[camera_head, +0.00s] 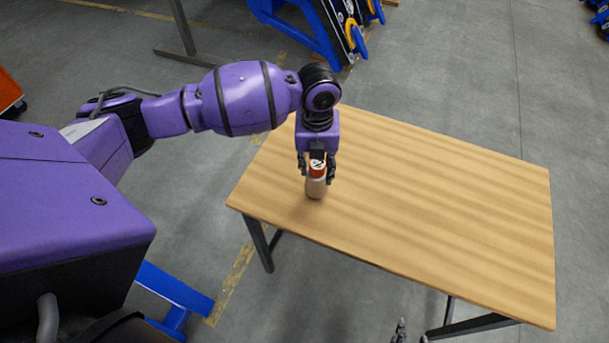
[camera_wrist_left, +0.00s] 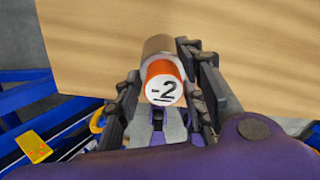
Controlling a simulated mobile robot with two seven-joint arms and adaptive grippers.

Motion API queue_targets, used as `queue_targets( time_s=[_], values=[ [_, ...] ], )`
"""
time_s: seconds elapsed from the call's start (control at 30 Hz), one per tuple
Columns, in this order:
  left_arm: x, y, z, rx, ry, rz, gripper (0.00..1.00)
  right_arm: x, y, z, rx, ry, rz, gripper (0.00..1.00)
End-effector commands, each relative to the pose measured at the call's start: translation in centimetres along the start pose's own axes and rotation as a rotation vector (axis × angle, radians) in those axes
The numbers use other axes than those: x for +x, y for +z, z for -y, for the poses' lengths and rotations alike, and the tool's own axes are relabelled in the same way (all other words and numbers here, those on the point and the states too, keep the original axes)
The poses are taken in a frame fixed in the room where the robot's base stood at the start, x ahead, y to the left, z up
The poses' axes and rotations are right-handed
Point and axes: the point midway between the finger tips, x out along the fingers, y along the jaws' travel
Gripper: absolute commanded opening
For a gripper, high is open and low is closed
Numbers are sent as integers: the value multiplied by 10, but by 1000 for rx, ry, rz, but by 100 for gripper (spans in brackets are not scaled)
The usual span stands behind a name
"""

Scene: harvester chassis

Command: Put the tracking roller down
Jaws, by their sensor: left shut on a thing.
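The tracking roller (camera_head: 315,188) is a small cylinder with a pale metallic body and an orange-red end. It is upright over the left part of the wooden table (camera_head: 430,200). My left gripper (camera_head: 317,174) is shut on it, with a finger on either side. In the left wrist view, the roller (camera_wrist_left: 160,72) shows a white end face marked "-2" between the fingers. I cannot tell whether its lower end touches the table. Only dark fingertips of my right gripper (camera_head: 399,332) show at the bottom edge, and their opening is unclear.
The tabletop to the right of the roller is bare. Blue racks with dark parts (camera_head: 335,30) stand on the grey floor behind the table. An orange object (camera_head: 8,90) is at the far left edge.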

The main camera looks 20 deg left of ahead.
Motion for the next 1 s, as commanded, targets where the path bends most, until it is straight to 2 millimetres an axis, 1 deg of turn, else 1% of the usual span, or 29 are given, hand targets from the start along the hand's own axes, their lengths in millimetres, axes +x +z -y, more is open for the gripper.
queue_targets(
  time_s=[0.03,0.1,0.4,0.43,0.57,0.87,0.97,1.0],
  values=[
    [8,-1,0,1,0,-2,2,0,2,0,0,1,2,40],
    [15,0,0,1,0,0,2,-1,3,-1,0,2,4,40],
    [18,0,0,1,0,1,2,-2,6,-3,-6,3,9,40],
    [19,-1,-1,1,1,0,39,-2,6,-3,-6,3,9,40],
    [19,-1,-1,1,1,0,56,-2,6,-4,-8,3,9,40],
    [18,-1,-1,1,1,0,57,-1,2,-3,-8,2,3,40],
    [13,0,0,1,0,2,57,0,-1,-3,-7,1,-2,40],
    [8,0,0,1,0,3,57,1,-2,-2,-7,1,-4,40]
  ],
)
